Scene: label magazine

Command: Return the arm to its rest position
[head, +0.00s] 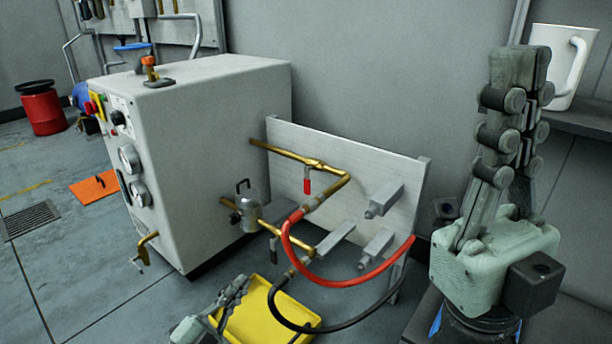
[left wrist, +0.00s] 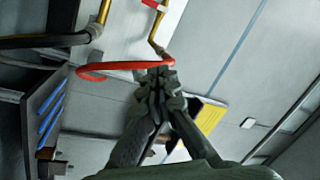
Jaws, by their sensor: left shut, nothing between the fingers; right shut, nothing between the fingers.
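My left gripper (head: 240,284) is low in the head view, at the left edge of a yellow tray (head: 265,318). Its fingers are closed together with nothing between them. In the left wrist view the closed fingertips of this gripper (left wrist: 158,74) overlap a red hose (left wrist: 110,67) in the picture; I cannot tell how far apart they are. The tray shows there too (left wrist: 211,117). My right gripper (head: 520,58) stands at the right of the head view, fingers pointing up, shut and empty. The left arm is mostly out of view.
A large grey machine (head: 215,120) with gauges stands left of centre. A panel (head: 370,160) beside it carries brass pipes, a red hose (head: 340,283) and a black hose (head: 345,327). A white mug (head: 553,60) sits on a shelf behind my right gripper. Floor at the left is mostly clear.

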